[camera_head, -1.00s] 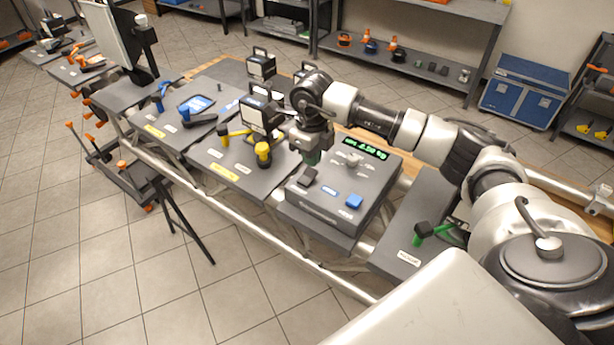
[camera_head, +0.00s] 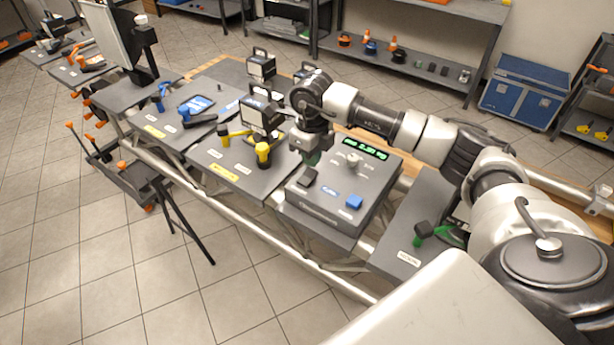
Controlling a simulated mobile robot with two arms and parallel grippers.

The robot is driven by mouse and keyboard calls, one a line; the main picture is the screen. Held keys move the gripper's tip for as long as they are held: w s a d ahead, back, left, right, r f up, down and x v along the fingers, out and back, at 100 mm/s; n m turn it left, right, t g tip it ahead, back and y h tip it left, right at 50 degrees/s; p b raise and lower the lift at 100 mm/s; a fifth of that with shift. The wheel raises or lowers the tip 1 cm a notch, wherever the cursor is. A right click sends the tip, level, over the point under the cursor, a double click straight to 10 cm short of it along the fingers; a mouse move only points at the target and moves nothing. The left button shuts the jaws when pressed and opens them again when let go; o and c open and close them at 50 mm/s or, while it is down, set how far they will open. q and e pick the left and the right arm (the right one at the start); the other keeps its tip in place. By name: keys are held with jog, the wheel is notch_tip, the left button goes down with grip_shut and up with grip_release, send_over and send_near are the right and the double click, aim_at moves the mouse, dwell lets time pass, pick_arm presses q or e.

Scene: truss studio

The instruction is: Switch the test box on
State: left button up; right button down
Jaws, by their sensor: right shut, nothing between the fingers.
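A grey box (camera_head: 330,209) with a sloped top stands on the bench at the centre; I take it for the test box. Its top carries a dark switch (camera_head: 308,177), a blue button (camera_head: 354,202), a pale knob (camera_head: 352,159) and a display (camera_head: 365,147) with lit green characters. My right gripper (camera_head: 312,158) points down at the box's far left part, just behind the dark switch. It is shut and empty. I cannot tell whether its tips touch the box. My left gripper is out of view.
Left of the box is a panel with yellow-handled parts (camera_head: 262,153), with a black-cased instrument (camera_head: 262,112) behind it. A panel with a green-handled lever (camera_head: 424,232) lies right of the box. Blue cases (camera_head: 527,92) stand on the floor behind.

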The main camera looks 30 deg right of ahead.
aim_at(311, 171)
jog(key=shift+f+b, duration=1.15)
jog(key=shift+f, duration=0.4)
dwell(1.0)
jog(key=shift+r, duration=0.2)
jog(key=shift+r+p, duration=2.3)
jog(key=shift+r, duration=1.15)
jog(key=shift+f, duration=0.1)
